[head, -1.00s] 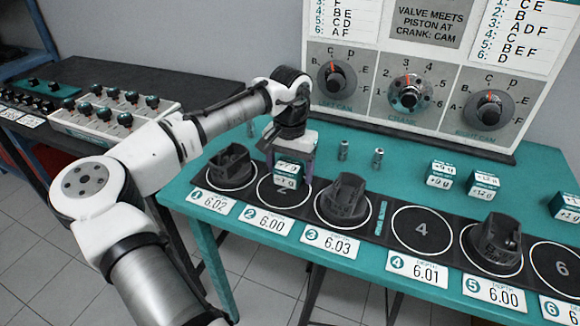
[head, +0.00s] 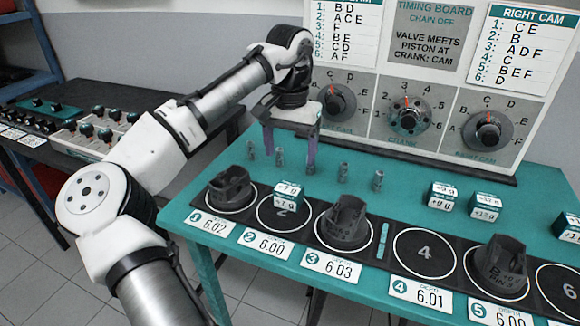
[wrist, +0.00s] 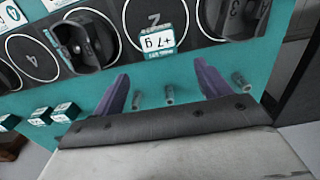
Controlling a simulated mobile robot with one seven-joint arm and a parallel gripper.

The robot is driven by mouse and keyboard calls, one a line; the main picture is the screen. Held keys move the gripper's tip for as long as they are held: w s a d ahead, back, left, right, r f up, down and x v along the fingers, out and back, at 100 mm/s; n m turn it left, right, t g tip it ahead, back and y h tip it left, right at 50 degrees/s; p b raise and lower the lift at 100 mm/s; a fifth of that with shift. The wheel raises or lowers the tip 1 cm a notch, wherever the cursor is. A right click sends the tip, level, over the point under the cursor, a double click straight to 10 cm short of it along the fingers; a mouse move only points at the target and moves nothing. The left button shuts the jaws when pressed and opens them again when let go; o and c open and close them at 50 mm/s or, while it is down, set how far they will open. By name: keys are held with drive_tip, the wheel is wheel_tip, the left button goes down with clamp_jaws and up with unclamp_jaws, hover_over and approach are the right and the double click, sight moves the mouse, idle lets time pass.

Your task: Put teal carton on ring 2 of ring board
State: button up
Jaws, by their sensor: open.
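The teal carton (head: 286,196), with white weight labels, stands upright on ring 2 (head: 284,214) of the dark ring board (head: 384,240). It sits toward the rear of the ring; I cannot tell whether its base crosses the ring line. My gripper (head: 290,148) is open and empty, above the table behind the carton and apart from it. In the wrist view, the carton (wrist: 158,38) lies beyond the two spread purple fingers (wrist: 161,76), with ring 2 (wrist: 150,14) partly covered by it.
Dark piston-like parts stand on ring 1 (head: 231,187), ring 3 (head: 345,222) and ring 5 (head: 497,265). Ring 4 (head: 424,253) is empty. Several small metal pins (head: 343,172) stand behind the board. More teal cartons (head: 443,195) stand at right. The timing board (head: 430,65) rises behind.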

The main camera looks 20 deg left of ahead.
drive_tip(key=shift+r, duration=0.45)
